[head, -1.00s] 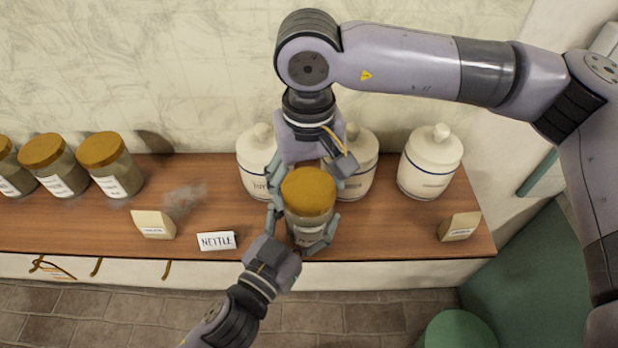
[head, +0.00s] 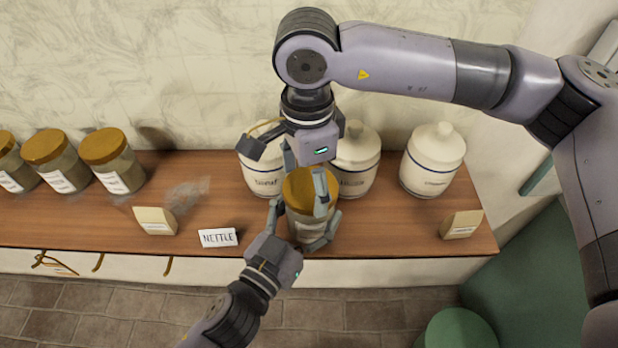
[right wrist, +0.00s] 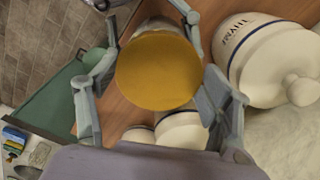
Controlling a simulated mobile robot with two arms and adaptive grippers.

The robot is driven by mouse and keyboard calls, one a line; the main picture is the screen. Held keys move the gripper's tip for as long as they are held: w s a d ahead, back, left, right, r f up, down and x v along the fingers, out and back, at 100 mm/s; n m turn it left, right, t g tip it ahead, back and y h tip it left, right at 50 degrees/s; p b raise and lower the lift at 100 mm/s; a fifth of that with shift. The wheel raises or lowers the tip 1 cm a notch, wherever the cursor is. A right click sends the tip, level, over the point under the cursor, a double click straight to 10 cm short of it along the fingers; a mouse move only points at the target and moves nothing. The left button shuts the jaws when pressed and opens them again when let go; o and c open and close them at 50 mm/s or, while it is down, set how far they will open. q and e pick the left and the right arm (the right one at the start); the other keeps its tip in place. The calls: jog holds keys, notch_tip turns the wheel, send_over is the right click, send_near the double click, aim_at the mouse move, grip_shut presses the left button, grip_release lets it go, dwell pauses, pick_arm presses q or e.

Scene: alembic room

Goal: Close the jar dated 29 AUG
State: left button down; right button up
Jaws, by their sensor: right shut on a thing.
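A glass jar with a mustard-brown lid (head: 300,187) stands near the front of the wooden counter. The lid sits on top of the jar and also shows in the right wrist view (right wrist: 158,72). The jar's label is partly hidden and I cannot read its date. My right gripper (head: 306,186) comes down from above, shut on the lid with its fingers at the lid's sides. My left gripper (head: 302,226) reaches in from the front, its fingers around the jar's body, shut on it.
Several similar lidded jars (head: 114,162) stand at the left. White lidded canisters (head: 432,160) stand behind and to the right. A NETTLE card (head: 218,238) and small tan label blocks (head: 155,220) (head: 461,224) are near the front edge. A green stool (head: 459,330) stands below.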

pick_arm(q)
jog(key=shift+f, duration=0.1)
pick_arm(e)
jog(key=m, duration=0.6)
jog(key=shift+w, duration=0.15)
jog(key=m, duration=0.8)
jog(key=shift+w, duration=0.1)
jog(key=m, duration=0.6)
jog(key=shift+d, duration=0.15)
jog(key=m, duration=0.4)
jog(key=shift+d, duration=0.1)
jog(key=m, duration=0.3)
jog(key=shift+m, duration=0.4)
jog(key=m, duration=0.4)
jog(key=shift+d, duration=0.1)
jog(key=m, duration=0.5)
jog(key=o, duration=0.9)
jog(key=shift+c, duration=0.2)
